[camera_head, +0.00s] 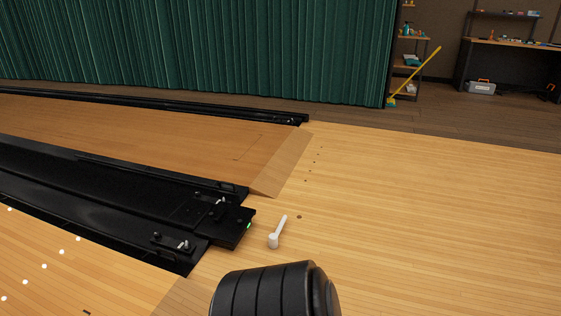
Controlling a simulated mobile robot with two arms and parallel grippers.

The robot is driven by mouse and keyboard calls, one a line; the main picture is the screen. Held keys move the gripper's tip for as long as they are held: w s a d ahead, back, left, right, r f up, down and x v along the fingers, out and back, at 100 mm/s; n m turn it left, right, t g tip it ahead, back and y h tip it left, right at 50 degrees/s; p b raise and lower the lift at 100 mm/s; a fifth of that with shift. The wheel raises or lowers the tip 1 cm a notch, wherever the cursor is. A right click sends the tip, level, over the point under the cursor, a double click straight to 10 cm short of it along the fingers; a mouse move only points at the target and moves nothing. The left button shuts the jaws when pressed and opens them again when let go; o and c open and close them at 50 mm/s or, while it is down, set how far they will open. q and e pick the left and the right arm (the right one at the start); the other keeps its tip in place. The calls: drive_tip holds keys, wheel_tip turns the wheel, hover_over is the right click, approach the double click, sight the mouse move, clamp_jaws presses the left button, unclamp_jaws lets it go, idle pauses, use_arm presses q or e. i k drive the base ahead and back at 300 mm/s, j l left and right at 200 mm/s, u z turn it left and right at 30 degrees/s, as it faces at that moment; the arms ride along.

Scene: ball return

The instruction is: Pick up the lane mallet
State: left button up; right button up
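A small white mallet-shaped object (276,235), which looks like the lane mallet, lies on the light wood floor just right of the black ball return's end. Its thicker end is toward me and its thin handle points away, up and slightly right. Nothing is touching it that I can see. Neither of my grippers shows in the head view.
The black ball return track (130,185) runs in from the left, with a small green light (249,226) at its end. A black ribbed cylinder (270,290) stands at the bottom centre. Open wood floor (430,220) lies to the right. Green curtain (200,50) hangs behind.

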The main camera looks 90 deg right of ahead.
sight(272, 237)
drive_tip(key=z, duration=2.75)
